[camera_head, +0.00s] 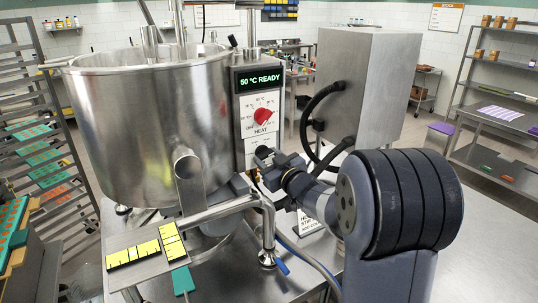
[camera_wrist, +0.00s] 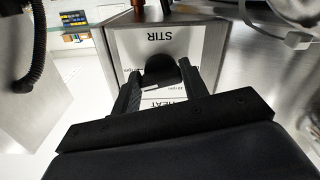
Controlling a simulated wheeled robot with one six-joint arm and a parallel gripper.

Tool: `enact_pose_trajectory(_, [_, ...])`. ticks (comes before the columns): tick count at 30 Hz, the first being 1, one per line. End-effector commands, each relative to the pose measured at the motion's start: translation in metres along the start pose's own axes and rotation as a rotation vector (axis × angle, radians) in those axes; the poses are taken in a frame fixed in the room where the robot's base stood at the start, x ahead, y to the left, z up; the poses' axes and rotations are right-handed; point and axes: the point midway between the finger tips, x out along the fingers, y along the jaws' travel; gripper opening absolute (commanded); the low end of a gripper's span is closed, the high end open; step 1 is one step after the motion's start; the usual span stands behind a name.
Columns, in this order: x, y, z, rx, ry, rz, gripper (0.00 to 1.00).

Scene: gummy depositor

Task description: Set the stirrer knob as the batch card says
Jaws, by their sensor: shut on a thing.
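The black stirrer knob (camera_wrist: 160,72) sits on the panel under the upside-down word STIR in the wrist view. My gripper (camera_wrist: 160,80) has one finger on each side of it and is shut on it. The knob's pointer and most dial marks are hidden or too small to read. In the head view my gripper (camera_head: 264,157) is at the control panel (camera_head: 248,145), below the red HEAT knob (camera_head: 263,117), and covers the stirrer knob. A white card (camera_head: 311,222) with HEAT and STIR lines, likely the batch card, is partly hidden by my arm; its values are unreadable.
The display (camera_head: 260,80) reads 50 °C READY. A large steel kettle (camera_head: 150,130) stands left of the panel, with a pipe (camera_head: 215,212) in front. A steel cabinet (camera_head: 370,85) with black hoses stands to the right. Yellow-marked plates (camera_head: 133,256) lie at the front left.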

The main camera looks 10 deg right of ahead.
Motion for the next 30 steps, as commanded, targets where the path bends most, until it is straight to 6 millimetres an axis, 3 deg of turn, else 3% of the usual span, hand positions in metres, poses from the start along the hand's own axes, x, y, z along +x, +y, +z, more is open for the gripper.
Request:
enact_pose_trajectory(13, [-0.0002,-0.0017,0.0012,0.232,-0.004,-0.001,0.19])
enact_pose_trajectory(30, [-0.0003,-0.0020,0.0018,0.267,-0.004,0.000,0.19])
